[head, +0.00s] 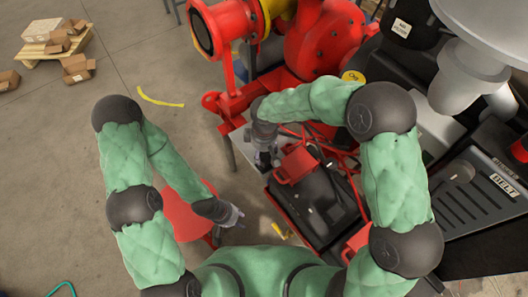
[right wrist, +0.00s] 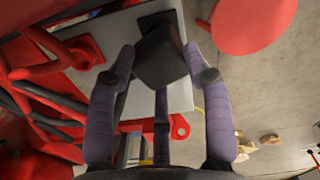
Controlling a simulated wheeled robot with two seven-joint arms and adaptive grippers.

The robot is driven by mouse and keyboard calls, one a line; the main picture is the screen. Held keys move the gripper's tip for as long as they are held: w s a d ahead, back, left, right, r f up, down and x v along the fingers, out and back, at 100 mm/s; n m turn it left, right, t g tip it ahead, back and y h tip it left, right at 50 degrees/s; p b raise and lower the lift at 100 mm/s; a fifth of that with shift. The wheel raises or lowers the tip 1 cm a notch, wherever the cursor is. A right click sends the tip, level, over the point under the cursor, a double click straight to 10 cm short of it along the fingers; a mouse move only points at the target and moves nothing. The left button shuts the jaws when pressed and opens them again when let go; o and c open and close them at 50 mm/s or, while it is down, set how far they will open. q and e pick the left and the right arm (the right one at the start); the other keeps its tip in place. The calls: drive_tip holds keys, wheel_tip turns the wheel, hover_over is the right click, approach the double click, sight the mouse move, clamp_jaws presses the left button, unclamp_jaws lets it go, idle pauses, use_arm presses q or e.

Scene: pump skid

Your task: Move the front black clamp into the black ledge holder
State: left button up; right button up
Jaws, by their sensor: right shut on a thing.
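In the right wrist view, a dark block-shaped thing, by its look the black clamp (right wrist: 160,62), sits between the two purple fingertips of my right gripper (right wrist: 160,66). My right gripper is shut on it. Just beyond it, a black square piece, likely the black ledge holder (right wrist: 156,20), lies on the pale grey ledge (right wrist: 125,32). I cannot tell whether clamp and holder touch. In the head view, my right gripper (head: 264,158) is at the grey ledge (head: 238,146); the clamp is mostly hidden there. My left gripper (head: 234,216) hangs low beside the red stool, too small to read.
A red round stool (head: 186,212) stands on the floor left of the ledge. Red pump piping (head: 240,60) rises behind the ledge. A black case with a red part (head: 312,200) lies right of my right gripper. Open floor (head: 60,160) is at the left.

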drive_tip(key=shift+f+b, duration=0.35)
drive_tip(key=shift+f, duration=0.25)
drive_tip(key=o, duration=1.5)
wheel_tip(320, 180, up, 12)
